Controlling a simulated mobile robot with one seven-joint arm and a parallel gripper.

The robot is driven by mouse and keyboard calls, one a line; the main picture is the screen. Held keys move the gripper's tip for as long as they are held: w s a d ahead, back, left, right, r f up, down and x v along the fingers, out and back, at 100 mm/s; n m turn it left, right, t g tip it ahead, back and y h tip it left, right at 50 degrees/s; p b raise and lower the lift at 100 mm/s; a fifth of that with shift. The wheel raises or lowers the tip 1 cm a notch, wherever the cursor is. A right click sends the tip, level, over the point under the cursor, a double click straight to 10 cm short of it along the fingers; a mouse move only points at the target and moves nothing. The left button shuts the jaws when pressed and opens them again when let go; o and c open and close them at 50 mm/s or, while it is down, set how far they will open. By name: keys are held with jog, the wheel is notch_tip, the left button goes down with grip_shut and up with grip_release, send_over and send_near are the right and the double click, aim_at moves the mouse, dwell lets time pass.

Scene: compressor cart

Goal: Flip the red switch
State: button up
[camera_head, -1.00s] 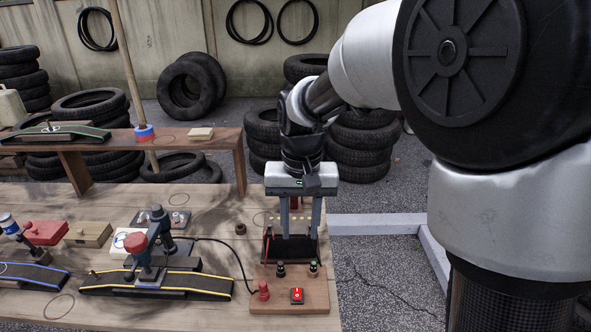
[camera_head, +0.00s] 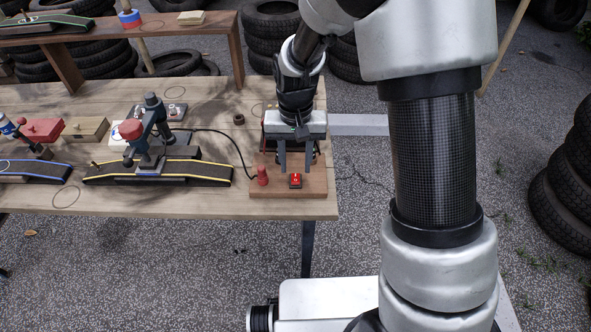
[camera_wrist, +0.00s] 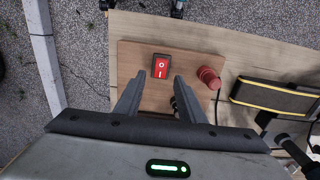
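The red rocker switch (camera_head: 295,181) sits near the front edge of a brown wooden board (camera_head: 320,187) at the table's right end. In the wrist view the red switch (camera_wrist: 161,67) shows its O and I marks, just beyond and between my fingertips. My gripper (camera_head: 298,168) points down over the board, just behind the switch in the head view. In the wrist view the two fingers of my gripper (camera_wrist: 160,82) stand apart with nothing held between them. I cannot tell whether a fingertip touches the switch. The board's rear part is largely hidden behind my gripper.
A red knob (camera_head: 262,176) stands on the board, left of the switch in the head view, with a black cable near it. A yellow-edged ramp (camera_head: 205,172) with a tool on it lies further left. The tabletop (camera_head: 180,202) in front is clear.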

aim_at(295, 176)
jog(key=shift+f, duration=1.3)
grip_shut()
jog(key=t+b, duration=0.1)
jog(key=b, duration=0.1)
jog(key=t+b, duration=0.1)
jog(key=b, duration=0.1)
jog(key=shift+s+f, duration=0.3)
jog(key=shift+s, duration=0.05)
jog(key=shift+s+a+t+b, duration=0.1)
jog(key=shift+t+b, duration=0.6)
jog(key=shift+b, duration=0.45)
jog(key=shift+s+r+t+b, duration=0.15)
jog(key=shift+r+t+b, duration=0.15)
jog(key=shift+t+b, duration=0.6)
jog(key=shift+r+g, duration=0.15)
jog(key=shift+g, duration=0.15)
